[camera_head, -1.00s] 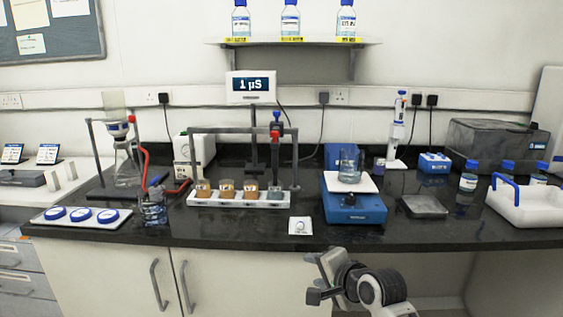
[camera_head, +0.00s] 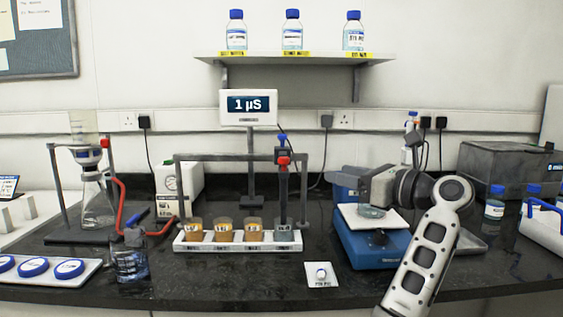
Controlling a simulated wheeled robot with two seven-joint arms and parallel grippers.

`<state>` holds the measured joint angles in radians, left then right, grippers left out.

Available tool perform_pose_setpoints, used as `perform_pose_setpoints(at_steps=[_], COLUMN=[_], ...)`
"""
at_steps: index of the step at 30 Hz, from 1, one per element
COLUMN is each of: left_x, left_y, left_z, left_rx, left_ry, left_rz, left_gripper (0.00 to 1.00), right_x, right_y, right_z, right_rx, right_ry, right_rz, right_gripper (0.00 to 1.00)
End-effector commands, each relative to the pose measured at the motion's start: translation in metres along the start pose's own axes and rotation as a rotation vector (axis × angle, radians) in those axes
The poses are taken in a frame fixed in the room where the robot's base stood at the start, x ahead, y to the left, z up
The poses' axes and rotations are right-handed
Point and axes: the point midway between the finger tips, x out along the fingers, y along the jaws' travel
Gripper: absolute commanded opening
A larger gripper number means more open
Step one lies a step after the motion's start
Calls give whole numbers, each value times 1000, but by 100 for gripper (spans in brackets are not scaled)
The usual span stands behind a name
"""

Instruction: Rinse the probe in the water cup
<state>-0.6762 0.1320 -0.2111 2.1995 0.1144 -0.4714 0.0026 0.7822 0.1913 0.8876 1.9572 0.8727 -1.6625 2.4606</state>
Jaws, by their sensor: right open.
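The probe (camera_head: 283,180) is a dark upright rod with a red collar and a blue top. It stands at the right end of a grey frame (camera_head: 235,157), its lower end at the rightmost, clear cup (camera_head: 284,238) in the white rack. This clear cup looks like the water cup; its label is too small to read. Whether the tip touches liquid cannot be told. The meter (camera_head: 249,104) reads 1 µS. My left gripper is out of view.
Several cups, the others brown, share the white rack (camera_head: 240,246). A blue device (camera_head: 375,250) with a glass vessel (camera_head: 373,211) stands behind my right arm. A small white card (camera_head: 321,281) lies in front. A beaker (camera_head: 130,265) and tubing stand left.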

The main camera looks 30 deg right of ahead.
Motion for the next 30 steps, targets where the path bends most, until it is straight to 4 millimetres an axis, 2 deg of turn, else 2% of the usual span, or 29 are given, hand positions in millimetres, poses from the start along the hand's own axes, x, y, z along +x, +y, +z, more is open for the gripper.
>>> perform_pose_setpoints(at_steps=[7, 18, 24, 30], left_x=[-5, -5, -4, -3], left_y=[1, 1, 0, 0], left_z=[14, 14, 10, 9], left_rx=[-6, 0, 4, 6], left_ry=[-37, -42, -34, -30], left_rz=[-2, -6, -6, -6], left_gripper=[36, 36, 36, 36], right_x=[49, 124, 145, 150], right_y=[1, 1, 0, 0], right_z=[0, 0, -1, 0], right_rx=[0, -1, -2, -3], right_ry=[0, 2, 2, 1], right_rz=[4, 2, 0, -1], right_gripper=[46, 46, 46, 46])
